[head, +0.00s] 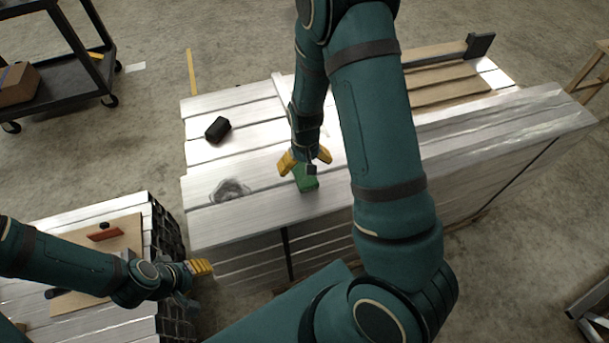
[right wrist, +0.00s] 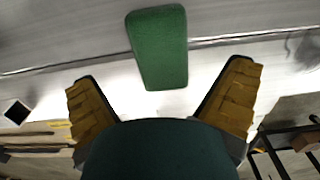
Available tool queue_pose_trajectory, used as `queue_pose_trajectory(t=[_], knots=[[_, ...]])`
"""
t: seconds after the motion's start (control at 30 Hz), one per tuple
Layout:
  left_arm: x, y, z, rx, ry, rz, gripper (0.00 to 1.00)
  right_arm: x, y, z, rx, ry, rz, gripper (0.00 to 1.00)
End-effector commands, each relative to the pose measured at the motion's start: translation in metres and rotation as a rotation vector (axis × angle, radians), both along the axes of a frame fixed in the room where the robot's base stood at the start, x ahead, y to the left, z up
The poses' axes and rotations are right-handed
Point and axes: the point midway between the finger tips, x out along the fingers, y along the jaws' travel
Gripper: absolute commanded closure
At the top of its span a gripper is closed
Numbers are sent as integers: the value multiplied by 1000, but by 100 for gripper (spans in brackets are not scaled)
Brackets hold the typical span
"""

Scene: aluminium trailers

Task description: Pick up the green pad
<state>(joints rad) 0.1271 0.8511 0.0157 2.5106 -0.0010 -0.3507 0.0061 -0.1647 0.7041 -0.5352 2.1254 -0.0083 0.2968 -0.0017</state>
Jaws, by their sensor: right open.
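The green pad (head: 306,178) lies on the silvery slatted top of the aluminium trailer (head: 330,198). In the right wrist view the green pad (right wrist: 159,47) is a rounded block just beyond and between the open fingers. I cannot tell whether the fingers touch the pad. My left gripper (head: 201,268) is low at the left, beside the trailer; its yellow fingers appear together, but their opening is unclear.
A black block (head: 217,129) and a grey crumpled patch (head: 230,191) are on the trailer top left of the pad. A second, lower stack (head: 75,207) holds a board with a red-handled tool (head: 105,232). A dark cart (head: 75,85) stands at the upper left.

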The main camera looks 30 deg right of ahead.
Motion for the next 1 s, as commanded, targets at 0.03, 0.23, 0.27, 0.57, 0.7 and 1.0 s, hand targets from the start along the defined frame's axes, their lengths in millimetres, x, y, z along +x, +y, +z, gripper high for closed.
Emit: queue_pose_trajectory(t=[0.03,0.23,0.27,0.57,0.7,1.0], knots=[[-1,0,-4,0,2,-1,53,-1,0,-10,0,3,0,0],[-1,0,-12,0,3,-3,53,0,1,-37,-1,1,-1,0],[-1,0,-12,0,3,-3,53,0,1,-39,-1,0,-2,0],[-1,0,-11,0,3,-3,53,0,1,-39,0,0,-1,25],[-1,0,-11,0,2,-3,53,0,1,-39,0,0,-1,72],[-1,0,-11,0,2,-3,53,0,1,-39,0,0,-1,73]])
